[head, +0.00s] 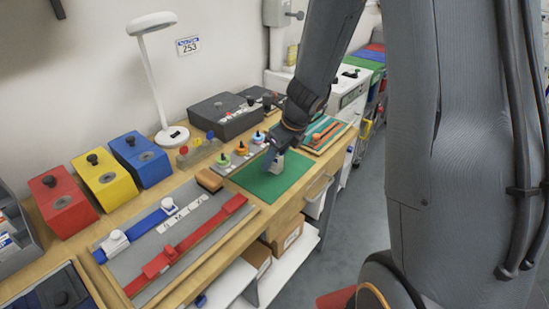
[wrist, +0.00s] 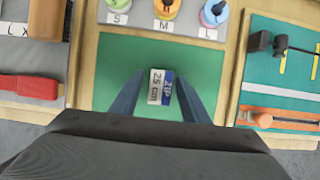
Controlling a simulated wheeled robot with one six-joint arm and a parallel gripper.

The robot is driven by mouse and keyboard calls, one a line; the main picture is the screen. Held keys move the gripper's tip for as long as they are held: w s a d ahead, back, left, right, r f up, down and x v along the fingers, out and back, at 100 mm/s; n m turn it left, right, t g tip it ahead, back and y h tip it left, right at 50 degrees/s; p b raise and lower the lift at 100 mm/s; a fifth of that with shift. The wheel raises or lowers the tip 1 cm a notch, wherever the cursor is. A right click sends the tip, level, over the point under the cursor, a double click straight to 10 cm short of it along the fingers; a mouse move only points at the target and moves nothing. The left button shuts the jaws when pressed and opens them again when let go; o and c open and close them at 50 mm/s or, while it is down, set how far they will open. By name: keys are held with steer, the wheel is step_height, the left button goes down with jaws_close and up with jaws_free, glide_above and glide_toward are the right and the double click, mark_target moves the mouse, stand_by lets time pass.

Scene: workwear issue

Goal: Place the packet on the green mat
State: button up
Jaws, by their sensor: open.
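The packet (wrist: 155,88) is a small white and blue block with "25 cm" and "ZIP" printed on it. It is over the green mat (wrist: 115,60), within the mat's edges, and appears to rest on it. My gripper (wrist: 159,80) is open, with one finger to each side of the packet and a gap visible on both sides. In the head view my gripper (head: 272,161) is low over the green mat (head: 262,187), and a pale part of the packet (head: 278,164) shows beside it. The packet's underside is hidden.
A rack with colored knobs marked S, M and L (wrist: 165,18) borders the mat's far side. A teal board with an orange tool (wrist: 282,122) lies to the right. A grey board with blue and red straps (head: 170,235) lies left. Bare mat surrounds the packet.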

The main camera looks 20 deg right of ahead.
steer(key=p+v, duration=0.2)
steer(key=v, duration=1)
steer(key=s+a+f+n+g+h, duration=0.1)
steer(key=s+n, duration=0.6)
steer(key=n, duration=0.7)
steer(key=s+a+f+n+g+h, duration=0.1)
steer(key=s+f+n, duration=0.2)
steer(key=s+n, duration=0.5)
steer(key=shift+s+a+n, duration=0.3)
steer(key=shift+a+n, duration=0.05)
steer(key=shift+n, duration=3.25)
